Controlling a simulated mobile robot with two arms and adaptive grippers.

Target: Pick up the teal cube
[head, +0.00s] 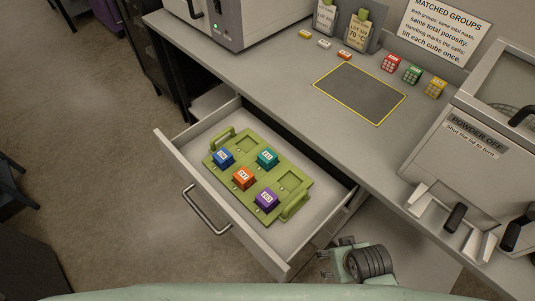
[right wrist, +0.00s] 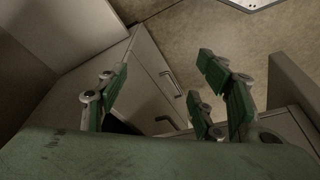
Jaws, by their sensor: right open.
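The teal cube (head: 267,157) sits in the upper right part of a green tray (head: 228,179) inside the open drawer (head: 167,142). A blue cube (head: 224,157), an orange cube (head: 243,178) and a purple cube (head: 266,199) sit in the same tray. My right gripper (head: 326,265) is open and empty, outside the drawer near its lower right corner, well apart from the teal cube. In the right wrist view the spread fingers (right wrist: 165,95) have nothing between them, and no cube shows. My left gripper is not in view.
The worktop (head: 290,88) overhangs the drawer's back. It carries red, green and yellow lattice cubes (head: 412,75), a dark yellow-edged mat (head: 360,92) and a lidded machine (head: 455,150) at right. The drawer's front wall and handle (head: 206,210) stick out over open floor.

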